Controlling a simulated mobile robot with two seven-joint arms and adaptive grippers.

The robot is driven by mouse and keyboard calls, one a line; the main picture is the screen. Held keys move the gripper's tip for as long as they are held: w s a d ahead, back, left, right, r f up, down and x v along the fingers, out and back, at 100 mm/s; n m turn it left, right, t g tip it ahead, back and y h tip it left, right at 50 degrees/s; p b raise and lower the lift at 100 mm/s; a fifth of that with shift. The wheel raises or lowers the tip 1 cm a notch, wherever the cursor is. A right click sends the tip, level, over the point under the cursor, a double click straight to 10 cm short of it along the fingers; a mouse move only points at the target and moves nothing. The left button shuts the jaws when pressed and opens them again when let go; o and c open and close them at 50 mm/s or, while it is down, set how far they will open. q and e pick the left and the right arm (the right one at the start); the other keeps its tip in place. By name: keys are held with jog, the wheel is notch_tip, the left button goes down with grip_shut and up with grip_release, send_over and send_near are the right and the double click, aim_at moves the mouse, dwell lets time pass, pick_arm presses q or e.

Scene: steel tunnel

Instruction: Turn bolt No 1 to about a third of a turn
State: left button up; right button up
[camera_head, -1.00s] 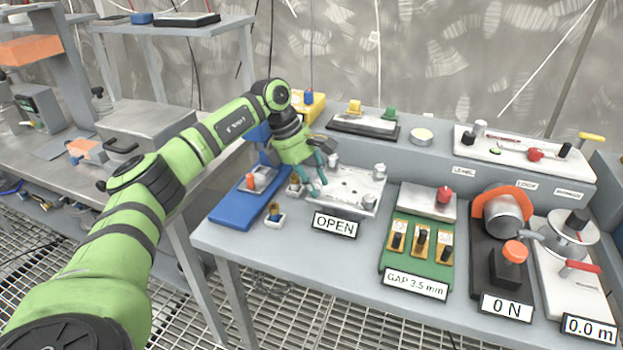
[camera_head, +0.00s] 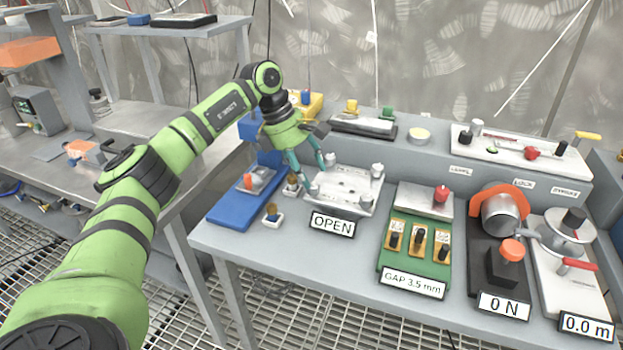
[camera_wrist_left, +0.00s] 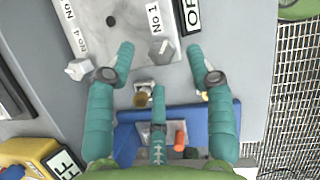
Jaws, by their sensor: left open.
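The pale plate (camera_head: 345,187) with a bolt at each visible corner lies on the bench behind the OPEN sign (camera_head: 332,224). Bolt No 1 (camera_wrist_left: 160,50), a grey metal head, sits at the plate's corner beside its "No 1" label in the left wrist view; in the head view it (camera_head: 313,190) is at the near left corner. Bolt No 4 (camera_wrist_left: 78,68) is to its left in the wrist view. My left gripper (camera_head: 311,179) is open and empty, tilted down at the plate's left side. In the wrist view its two long fingers lie on either side of bolt No 1; contact cannot be told.
A blue tray (camera_head: 232,207) and two small blocks stand left of the plate. To the right are a green gap panel (camera_head: 414,268), a black unit with the 0 N sign (camera_head: 504,306) and a white crank unit (camera_head: 580,290). A ledge runs behind.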

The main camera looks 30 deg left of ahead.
pick_arm(q)
jog(key=v, duration=0.8)
jog(key=shift+r, duration=0.3)
